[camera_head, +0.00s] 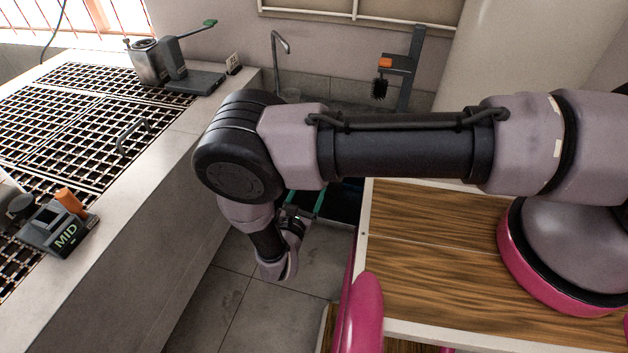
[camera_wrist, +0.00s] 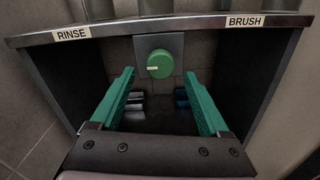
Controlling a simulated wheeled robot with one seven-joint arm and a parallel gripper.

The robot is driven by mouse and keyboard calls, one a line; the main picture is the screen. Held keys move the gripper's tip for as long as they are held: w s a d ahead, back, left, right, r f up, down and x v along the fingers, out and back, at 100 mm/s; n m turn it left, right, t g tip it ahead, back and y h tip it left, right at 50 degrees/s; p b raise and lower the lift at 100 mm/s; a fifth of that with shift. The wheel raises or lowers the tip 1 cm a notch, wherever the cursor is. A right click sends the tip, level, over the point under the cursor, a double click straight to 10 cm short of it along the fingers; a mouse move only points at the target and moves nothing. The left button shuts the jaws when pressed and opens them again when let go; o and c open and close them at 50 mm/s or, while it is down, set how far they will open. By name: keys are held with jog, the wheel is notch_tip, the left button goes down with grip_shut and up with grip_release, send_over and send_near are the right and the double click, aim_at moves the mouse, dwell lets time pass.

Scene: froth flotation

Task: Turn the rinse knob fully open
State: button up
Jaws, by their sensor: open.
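The green round knob (camera_wrist: 160,64) sits on a grey plate under the counter edge in the wrist view, with a pale mark on its left side. A RINSE label (camera_wrist: 73,35) is on the edge at upper left. My gripper (camera_wrist: 160,90) is open, with its green fingers apart on the left and right, below the knob. Nothing is between the fingers, and they appear apart from the knob. In the head view my gripper (camera_head: 305,208) hangs low beside the counter, partly hidden by my arm. The knob is hidden there.
A BRUSH label (camera_wrist: 245,21) marks the edge at right. Dark side panels flank the recess.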

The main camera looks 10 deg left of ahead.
jog(key=shift+w+d, duration=0.15)
jog(key=shift+w, duration=0.8)
jog(key=shift+w+d, duration=0.1)
jog(key=shift+w, duration=0.85)
grip_shut()
jog(key=shift+a+r+m+y, duration=0.1)
jog(key=shift+m+y, duration=0.05)
jog(key=shift+m, duration=4.25)
jog(key=shift+r+m+y, duration=0.1)
jog(key=shift+m+y, duration=0.05)
jog(key=shift+m, duration=4.25)
